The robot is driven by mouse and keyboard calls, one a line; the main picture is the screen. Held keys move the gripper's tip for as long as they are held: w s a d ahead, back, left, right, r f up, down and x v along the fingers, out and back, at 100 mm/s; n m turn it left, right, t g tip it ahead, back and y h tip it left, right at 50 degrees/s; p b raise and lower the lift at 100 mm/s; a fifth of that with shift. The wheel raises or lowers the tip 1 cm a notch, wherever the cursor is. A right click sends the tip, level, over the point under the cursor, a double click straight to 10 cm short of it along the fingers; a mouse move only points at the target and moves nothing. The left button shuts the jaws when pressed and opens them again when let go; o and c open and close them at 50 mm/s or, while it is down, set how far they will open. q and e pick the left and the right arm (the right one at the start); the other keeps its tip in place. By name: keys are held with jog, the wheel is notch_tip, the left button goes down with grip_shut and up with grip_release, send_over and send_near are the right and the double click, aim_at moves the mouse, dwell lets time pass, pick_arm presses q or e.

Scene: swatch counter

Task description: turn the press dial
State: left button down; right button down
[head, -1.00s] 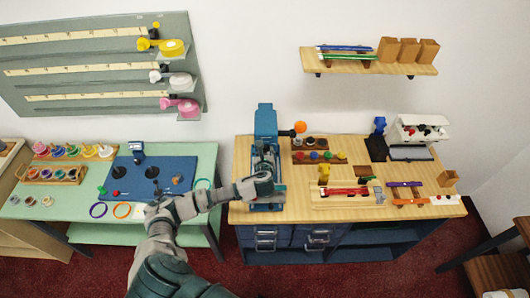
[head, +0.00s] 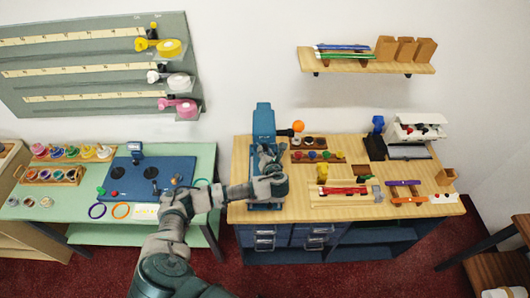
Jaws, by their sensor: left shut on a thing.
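The blue press (head: 263,122) stands at the left end of the wooden counter. Its lever with an orange ball knob (head: 298,126) sticks out to the right. My left gripper (head: 265,154) is at the front of the press, with its fingers pointing at it and shut on a part there. That part is at the place of the press dial, but the fingers and wrist hide it, so its angle cannot be seen. My left arm reaches in from the bottom left, across the gap between the two tables. My right gripper is out of view.
Right of the press are a wooden rack of coloured pots (head: 318,156), a red tool on a wooden board (head: 347,190) and a blue stand (head: 376,138). The green table (head: 62,213) at left holds a dark blue mat (head: 133,186). A wall shelf (head: 366,66) hangs above.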

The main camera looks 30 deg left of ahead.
pick_arm(q)
jog(key=shift+s+d+f, duration=0.15)
jog(key=shift+s+f, duration=0.05)
jog(key=shift+f, duration=0.25)
jog(key=c, duration=1)
grip_release()
jog(key=shift+o, duration=0.8)
jog(key=shift+w+r, duration=0.15)
jog(key=shift+r, duration=0.05)
jog(key=v, duration=1.1)
jog(key=shift+s+d, duration=0.25)
jog(key=shift+d, duration=0.05)
